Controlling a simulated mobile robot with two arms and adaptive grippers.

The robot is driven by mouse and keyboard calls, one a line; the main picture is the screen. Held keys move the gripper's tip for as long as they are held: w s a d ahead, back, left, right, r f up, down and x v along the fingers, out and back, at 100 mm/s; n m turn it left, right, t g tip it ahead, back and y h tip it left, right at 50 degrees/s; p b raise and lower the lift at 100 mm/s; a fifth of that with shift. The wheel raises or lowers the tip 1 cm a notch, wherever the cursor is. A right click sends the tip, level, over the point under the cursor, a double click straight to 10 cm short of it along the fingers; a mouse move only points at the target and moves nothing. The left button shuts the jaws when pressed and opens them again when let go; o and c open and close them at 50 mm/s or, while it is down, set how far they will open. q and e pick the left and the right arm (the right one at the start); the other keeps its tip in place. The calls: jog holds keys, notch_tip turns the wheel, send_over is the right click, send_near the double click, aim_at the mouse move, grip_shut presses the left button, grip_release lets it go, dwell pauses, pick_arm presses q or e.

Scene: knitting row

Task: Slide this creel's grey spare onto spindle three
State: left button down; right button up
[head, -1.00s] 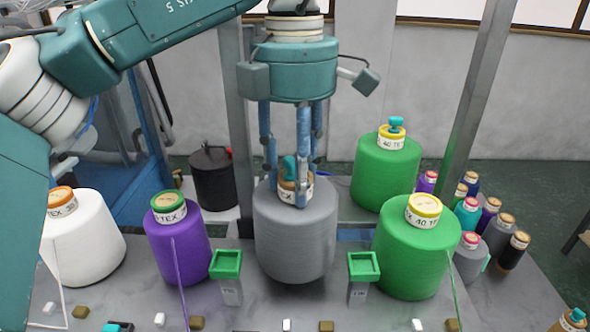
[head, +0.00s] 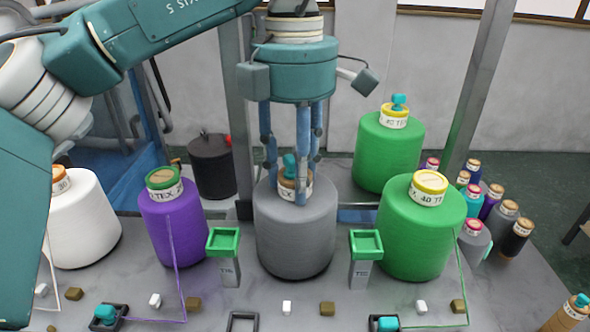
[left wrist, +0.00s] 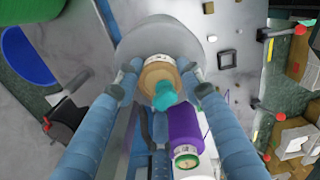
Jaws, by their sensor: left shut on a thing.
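The grey spare (head: 295,235) is a large grey yarn cone with a teal knob on its tube top. My left gripper (head: 293,193) is shut around that tube top from above, with fingers on both sides; the left wrist view shows the grip (left wrist: 160,80) too. The cone is upright in the row between a purple cone (head: 172,225) and a front green cone (head: 422,235). Spindle three is not visible; the cone hides the spot beneath it. Whether the cone's base touches the table I cannot tell. My right gripper is not in view.
Two green-topped posts (head: 224,242) (head: 366,245) stand just in front of the grey cone on either side. A white cone (head: 82,225) stands left. A green cone with a teal knob (head: 389,152) stands behind. Several small spools (head: 498,218) cluster at right.

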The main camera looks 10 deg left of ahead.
pick_arm(q)
jog(key=c, duration=1)
grip_release()
notch_tip(320, 180, up, 12)
jog(key=shift+r, duration=0.1)
